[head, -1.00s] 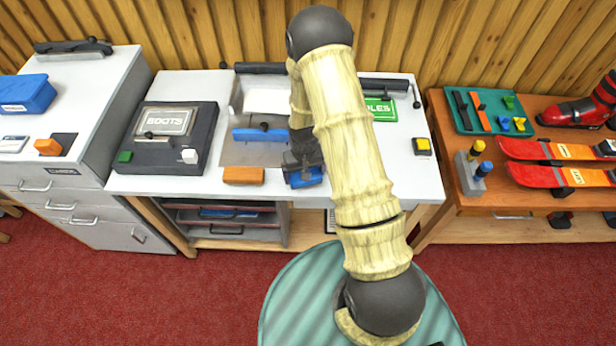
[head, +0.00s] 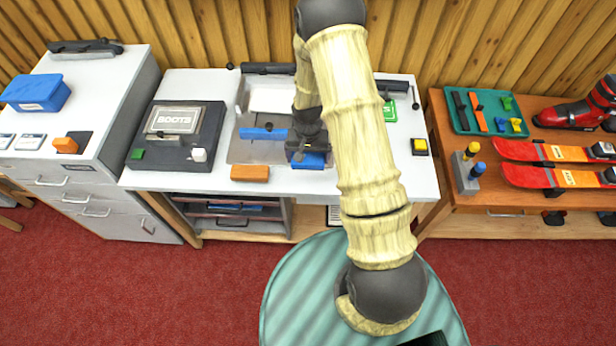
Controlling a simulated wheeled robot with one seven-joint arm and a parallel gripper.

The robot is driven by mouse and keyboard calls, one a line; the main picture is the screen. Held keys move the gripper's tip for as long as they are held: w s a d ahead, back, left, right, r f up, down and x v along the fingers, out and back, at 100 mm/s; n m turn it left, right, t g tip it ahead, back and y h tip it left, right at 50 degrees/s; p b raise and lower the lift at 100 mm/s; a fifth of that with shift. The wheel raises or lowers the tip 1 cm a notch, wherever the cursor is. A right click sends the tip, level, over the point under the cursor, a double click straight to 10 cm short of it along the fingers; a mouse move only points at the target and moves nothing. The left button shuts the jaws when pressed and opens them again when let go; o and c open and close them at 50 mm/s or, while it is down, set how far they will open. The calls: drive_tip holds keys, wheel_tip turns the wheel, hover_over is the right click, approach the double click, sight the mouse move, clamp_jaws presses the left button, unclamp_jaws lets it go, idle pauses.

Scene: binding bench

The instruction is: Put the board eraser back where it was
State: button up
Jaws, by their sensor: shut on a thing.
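My gripper (head: 304,150) is over the front middle of the white bench (head: 345,183), pointing down. It is shut on a blue block (head: 313,161), which looks like the board eraser. My gripper and arm cover part of this block, and I cannot tell whether it touches the bench top. It is just right of the grey plate with a blue bar (head: 262,134) across it. An orange block (head: 250,173) lies to its left near the bench's front edge.
A dark press labelled BOOTS (head: 175,135) stands at the bench's left. A yellow-topped button box (head: 420,147) is at the right. A green sign (head: 390,112) is partly behind my arm. The bench's right front is clear. A wooden table (head: 450,205) with skis stands further right.

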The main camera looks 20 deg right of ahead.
drive_tip(key=shift+f, duration=0.1)
drive_tip(key=p, duration=0.2)
hover_over(308, 179)
drive_tip(key=shift+f, duration=2.9)
drive_tip(key=shift+s+f+p, duration=0.1)
drive_tip(key=shift+f+p, duration=0.5)
drive_tip(key=shift+f, duration=1.5)
drive_tip(key=shift+f, duration=0.2)
drive_tip(key=o, duration=0.7)
drive_tip(key=shift+r, duration=0.1)
